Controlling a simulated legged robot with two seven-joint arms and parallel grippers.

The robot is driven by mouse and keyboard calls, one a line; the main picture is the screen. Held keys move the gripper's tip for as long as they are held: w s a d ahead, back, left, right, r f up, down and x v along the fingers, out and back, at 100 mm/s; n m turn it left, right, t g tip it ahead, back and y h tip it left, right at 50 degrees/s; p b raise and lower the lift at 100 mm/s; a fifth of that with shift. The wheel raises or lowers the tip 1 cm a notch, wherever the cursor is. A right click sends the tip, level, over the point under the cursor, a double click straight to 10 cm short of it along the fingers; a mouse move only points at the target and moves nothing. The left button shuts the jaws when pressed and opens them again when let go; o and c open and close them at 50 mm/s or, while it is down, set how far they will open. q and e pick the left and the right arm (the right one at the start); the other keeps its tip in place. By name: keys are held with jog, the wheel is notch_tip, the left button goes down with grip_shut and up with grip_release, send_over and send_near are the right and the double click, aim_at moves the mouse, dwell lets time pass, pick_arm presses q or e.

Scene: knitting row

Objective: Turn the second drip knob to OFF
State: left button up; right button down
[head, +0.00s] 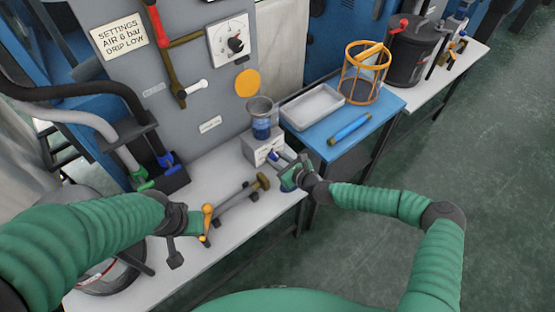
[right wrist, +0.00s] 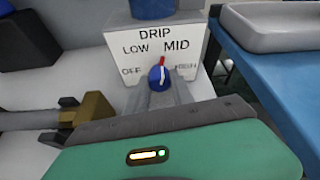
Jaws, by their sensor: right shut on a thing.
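The white drip box (head: 262,148) stands at the right end of the near bench, with a clear cup of blue liquid (head: 262,127) above it. In the right wrist view the box's face (right wrist: 135,65) reads DRIP, LOW, MID, OFF, and HIGH partly hidden. Its blue knob (right wrist: 155,80) has a white line and red tip pointing up and slightly right, between LOW and MID. My right gripper (head: 288,170) is at the box front, shut on the knob; its fingers (right wrist: 165,97) flank it. My left gripper (head: 190,222) is by an orange-ended lever; its fingertips are unclear.
A brass-ended bar (head: 240,200) lies on the bench left of the box. A blue table (head: 362,140) at right carries a white tray (head: 312,105), a blue tube (head: 350,128) and an orange cage (head: 364,78). A grey panel with a dial (head: 233,43) rises behind. Open floor lies right.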

jog(key=shift+a+n+t+h+b, duration=0.15)
jog(key=shift+n+t+h+b, duration=0.2)
jog(key=shift+n+h, duration=0.45)
jog(key=shift+s+f+n+t+h+b, duration=0.15)
jog(key=shift+n+t+h+b, duration=0.45)
jog(key=shift+n, duration=0.9)
jog(key=c, duration=1.1)
grip_release()
jog(key=p+v, duration=0.1)
jog(key=v, duration=1.5)
jog(key=shift+s+d+f+p, duration=0.15)
jog(key=shift+s+d+p, duration=0.15)
jog(key=shift+s+p, duration=0.1)
